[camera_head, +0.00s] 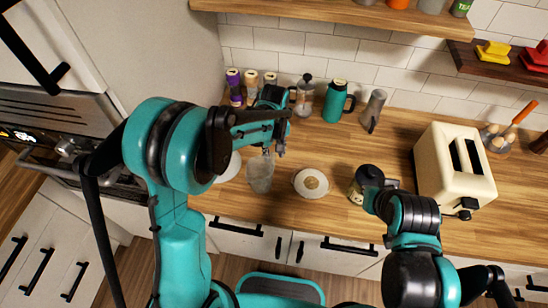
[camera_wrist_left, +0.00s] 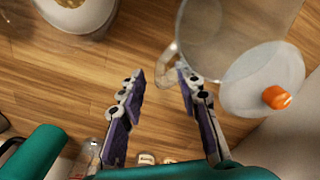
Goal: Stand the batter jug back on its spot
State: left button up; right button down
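The batter jug (camera_head: 260,176) is a clear, translucent jug on the wooden counter, in front of my left gripper in the head view. In the left wrist view the jug (camera_wrist_left: 225,38) fills the upper right, and its handle (camera_wrist_left: 166,68) lies just beyond the gap between my fingertips. My left gripper (camera_head: 273,151) points down beside the jug. In the left wrist view its two fingers (camera_wrist_left: 160,82) are apart with nothing held between them. My right gripper (camera_head: 384,186) is beside a black-topped jar (camera_head: 357,190); its fingers are too hidden to tell their state.
A white plate (camera_head: 312,194) with a light brown round thing is right of the jug. A white dish (camera_wrist_left: 238,98) with an orange piece adjoins the jug. A cream toaster (camera_head: 448,178) is at right.

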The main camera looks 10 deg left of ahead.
pick_arm(q)
notch_tip(320, 180, up, 8)
jog(key=shift+f+p, duration=0.25)
jog(key=shift+p, duration=0.3)
jog(key=s+a+r+m+t, duration=0.3)
jog(key=s+a+r, duration=0.1)
jog(key=s, duration=0.4)
jog(key=s+a+r+m+t, duration=0.3)
jog(key=s+a+r+t, duration=0.1)
jog(key=s, duration=0.5)
jog(key=shift+s+a, duration=0.3)
jog(key=shift+a, duration=0.25)
notch_tip(320, 180, down, 12)
jog(key=b, duration=1.2)
